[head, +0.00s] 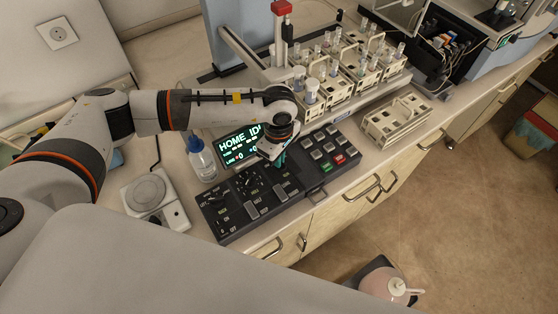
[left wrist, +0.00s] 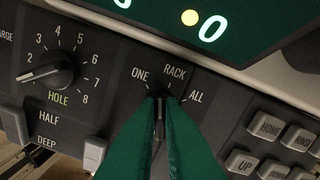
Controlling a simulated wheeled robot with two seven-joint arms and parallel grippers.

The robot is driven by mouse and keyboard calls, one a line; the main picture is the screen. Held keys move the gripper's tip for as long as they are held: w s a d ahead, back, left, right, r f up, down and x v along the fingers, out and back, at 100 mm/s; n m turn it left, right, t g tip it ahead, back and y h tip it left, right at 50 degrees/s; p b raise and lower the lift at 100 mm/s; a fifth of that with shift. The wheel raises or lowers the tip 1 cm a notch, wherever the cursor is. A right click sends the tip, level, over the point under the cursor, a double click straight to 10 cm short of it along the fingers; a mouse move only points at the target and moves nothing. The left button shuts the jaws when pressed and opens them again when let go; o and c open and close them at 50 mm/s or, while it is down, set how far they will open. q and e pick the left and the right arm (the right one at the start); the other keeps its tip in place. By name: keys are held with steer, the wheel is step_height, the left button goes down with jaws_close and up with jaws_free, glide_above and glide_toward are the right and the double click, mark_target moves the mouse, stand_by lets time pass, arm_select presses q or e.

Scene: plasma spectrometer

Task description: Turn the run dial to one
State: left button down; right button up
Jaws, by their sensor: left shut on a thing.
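The run dial (left wrist: 161,94) is on the dark control panel (head: 233,225), under the labels ONE, RACK and ALL. Only a small dark part of it shows between my fingertips; its pointer is hidden, so I cannot tell its setting. My left gripper (head: 277,160) reaches down onto the panel, just below the screen. In the left wrist view its green fingers (left wrist: 160,105) are shut on the run dial. My right gripper is not in view.
A hole dial (left wrist: 48,72) sits left of the run dial, and buttons (left wrist: 268,127) sit to the right. The lit screen (head: 238,146) stands behind. A bottle (head: 202,160) and a small scale (head: 150,194) are at left; tube racks (head: 397,122) are at right.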

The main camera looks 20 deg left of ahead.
arm_select(q)
steer(key=n+b, duration=0.3)
steer(key=n, duration=0.1)
steer(key=shift+f+b, duration=0.1)
steer(key=shift+b, duration=0.2)
steer(key=shift+n+b, duration=0.75)
steer(key=shift+n, duration=0.05)
steer(key=shift+r, duration=0.2)
steer(key=c, duration=1.6)
jaws_free()
steer(key=shift+s, duration=0.1)
steer(key=shift+o, duration=0.2)
